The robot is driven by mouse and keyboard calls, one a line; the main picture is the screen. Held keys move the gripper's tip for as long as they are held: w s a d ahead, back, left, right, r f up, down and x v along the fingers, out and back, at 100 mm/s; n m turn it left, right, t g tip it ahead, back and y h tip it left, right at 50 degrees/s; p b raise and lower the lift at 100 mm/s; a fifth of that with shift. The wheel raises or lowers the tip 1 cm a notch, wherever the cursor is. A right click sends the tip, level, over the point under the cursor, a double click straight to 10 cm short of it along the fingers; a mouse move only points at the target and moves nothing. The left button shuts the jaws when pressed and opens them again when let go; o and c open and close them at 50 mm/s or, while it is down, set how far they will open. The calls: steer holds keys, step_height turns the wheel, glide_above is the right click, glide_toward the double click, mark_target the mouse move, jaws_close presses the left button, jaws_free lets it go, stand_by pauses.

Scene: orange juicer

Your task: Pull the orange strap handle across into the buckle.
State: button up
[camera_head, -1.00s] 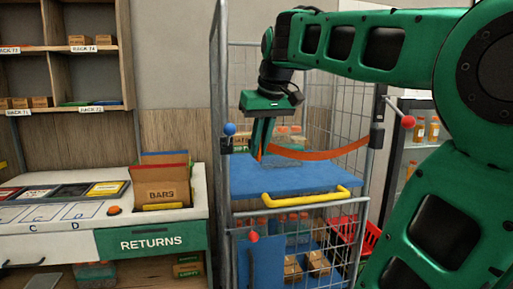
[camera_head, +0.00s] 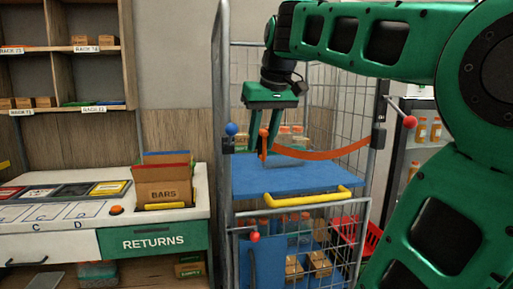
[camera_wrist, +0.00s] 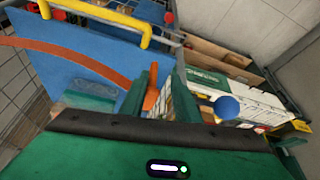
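The orange strap (camera_head: 325,153) runs from a dark mount on the cart's right post (camera_head: 377,138) to its upright orange handle (camera_head: 264,144). The handle is near the cart's left side, with a visible gap to the dark buckle (camera_head: 227,145) on the left post, below a blue ball knob. My gripper (camera_head: 272,146) is open, pointing down, with its fingers on either side of the handle. The wrist view shows the handle (camera_wrist: 151,98) between the spread fingers, closer to the left one. The blue ball (camera_wrist: 227,107) is right of the fingers there; the buckle is not clear.
A blue shelf (camera_head: 285,177) and yellow bar (camera_head: 305,197) lie below the strap. The wire cage holds bottles behind. A counter with a BARS box (camera_head: 162,187) stands left. A red-ball lever (camera_head: 409,122) is on the right post.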

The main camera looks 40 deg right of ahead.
steer(key=v, duration=0.8)
steer(key=shift+r, duration=0.3)
steer(key=shift+s, duration=0.1)
steer(key=s+d+m+g+h, duration=0.1)
steer(key=s+d+m, duration=0.1)
steer(key=s+d, duration=0.35)
steer(key=s+d+m+h, duration=0.1)
steer(key=s+d+m, duration=0.15)
steer(key=d, duration=0.65)
steer(key=x, duration=1)
steer(key=shift+w+a+f, duration=0.15)
steer(key=shift+a+f, duration=0.05)
steer(key=shift+f, duration=0.1)
jaws_close()
